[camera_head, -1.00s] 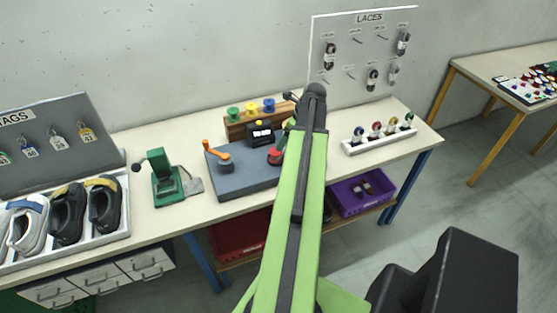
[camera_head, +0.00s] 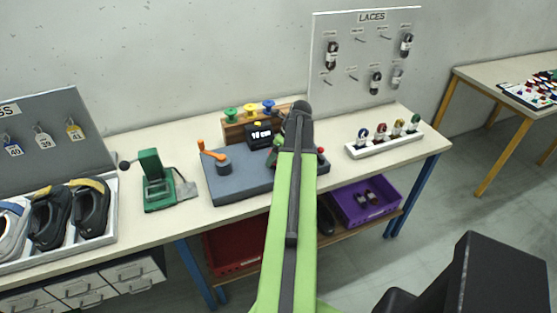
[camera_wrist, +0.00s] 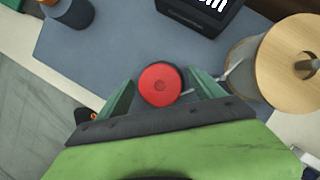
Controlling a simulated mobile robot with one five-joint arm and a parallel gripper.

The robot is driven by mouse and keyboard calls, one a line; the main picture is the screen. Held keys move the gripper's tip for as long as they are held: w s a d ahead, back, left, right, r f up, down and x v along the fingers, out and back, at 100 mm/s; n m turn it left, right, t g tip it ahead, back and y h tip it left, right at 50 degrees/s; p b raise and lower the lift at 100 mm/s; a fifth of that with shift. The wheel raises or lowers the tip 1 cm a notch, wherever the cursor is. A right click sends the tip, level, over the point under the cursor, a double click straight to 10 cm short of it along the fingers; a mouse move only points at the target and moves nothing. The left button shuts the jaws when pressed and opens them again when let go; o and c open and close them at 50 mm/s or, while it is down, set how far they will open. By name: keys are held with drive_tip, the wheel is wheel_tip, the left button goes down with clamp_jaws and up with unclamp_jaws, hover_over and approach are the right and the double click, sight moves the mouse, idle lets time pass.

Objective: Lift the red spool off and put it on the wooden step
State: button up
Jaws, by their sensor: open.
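The red spool (camera_wrist: 160,84) shows in the wrist view as a round red top above the blue-grey machine base (camera_wrist: 115,50). My gripper (camera_wrist: 162,88) is open, with one green finger on either side of the spool; I cannot tell whether either touches it. In the head view my arm hides the spool's place, and my gripper (camera_head: 290,152) is mostly hidden behind its own wrist. The wooden step (camera_head: 233,133) stands behind the machine base (camera_head: 235,186), with green, yellow and blue spools on top.
A black display (camera_head: 262,135) stands between the base and the step. An orange crank (camera_head: 211,153) is at the base's left. A wooden-topped reel (camera_wrist: 280,62) stands close right of my gripper in the wrist view. A green press (camera_head: 155,185) and a white rack (camera_head: 385,146) flank the base.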

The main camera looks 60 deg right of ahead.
clamp_jaws()
idle(0.4)
drive_tip(key=shift+r, duration=0.15)
